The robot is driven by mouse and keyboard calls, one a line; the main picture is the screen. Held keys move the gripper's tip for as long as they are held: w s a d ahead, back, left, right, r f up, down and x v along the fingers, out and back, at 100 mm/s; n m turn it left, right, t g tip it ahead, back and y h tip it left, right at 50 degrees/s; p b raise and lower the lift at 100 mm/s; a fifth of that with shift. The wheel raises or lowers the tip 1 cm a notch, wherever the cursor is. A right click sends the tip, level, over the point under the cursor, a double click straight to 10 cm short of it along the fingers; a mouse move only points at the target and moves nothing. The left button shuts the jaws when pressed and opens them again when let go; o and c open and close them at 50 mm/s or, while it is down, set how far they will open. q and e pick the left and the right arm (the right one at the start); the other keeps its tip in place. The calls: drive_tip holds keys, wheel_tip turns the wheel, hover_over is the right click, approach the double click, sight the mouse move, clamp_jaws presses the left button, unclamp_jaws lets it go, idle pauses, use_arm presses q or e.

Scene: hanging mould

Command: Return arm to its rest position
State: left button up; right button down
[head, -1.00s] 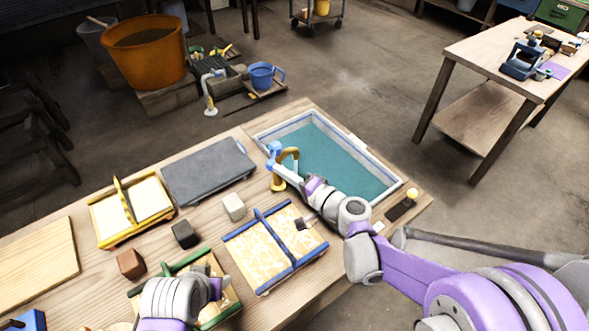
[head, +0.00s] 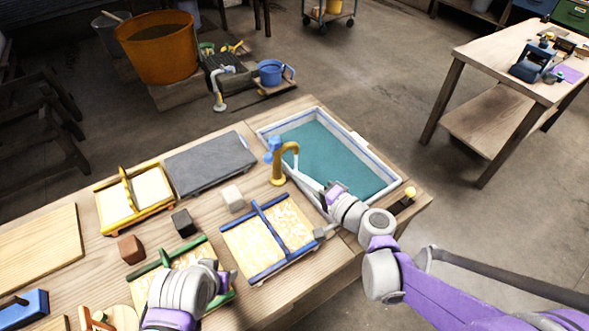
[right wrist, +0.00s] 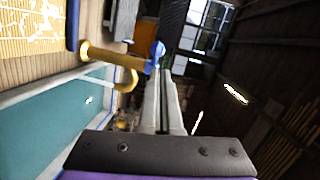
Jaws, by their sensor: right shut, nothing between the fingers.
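My right arm (head: 345,205) reaches in from the right over the front rim of the teal-bottomed basin (head: 330,150). Its gripper (head: 296,172) is shut and empty, fingers pointing up-left beside the golden tap (head: 278,170) with the blue handle. In the right wrist view the shut fingers (right wrist: 165,85) show close to the tap (right wrist: 105,58) in the picture; whether they touch it cannot be told. My left arm (head: 185,290) is over the green-edged mould at the bottom; its fingers are mostly hidden.
A blue-edged mould (head: 252,243) lies between my arms. A yellow-edged mould (head: 112,220), a grey board (head: 210,158) and small blocks (head: 184,222) occupy the table behind. A yellow-knobbed part (head: 408,193) stands at the right corner. Open floor lies to the right.

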drive_tip(key=s, duration=0.1)
drive_tip(key=s+d, duration=0.1)
drive_tip(key=s, duration=0.3)
drive_tip(key=shift+s+d+r, duration=0.2)
drive_tip(key=shift+d+r, duration=0.15)
drive_tip(key=shift+d, duration=0.05)
drive_tip(key=s+d+f+n+g+h, duration=0.3)
drive_tip(key=s+d+h, duration=0.3)
drive_tip(key=s+d, duration=0.2)
drive_tip(key=s+d+f+n+g+h+p, duration=0.1)
drive_tip(key=s+d+f+n+g+h, duration=0.2)
drive_tip(key=s+d, duration=0.5)
drive_tip(key=f+n+h, duration=0.1)
drive_tip(key=h, duration=0.1)
drive_tip(key=shift+h, duration=0.4)
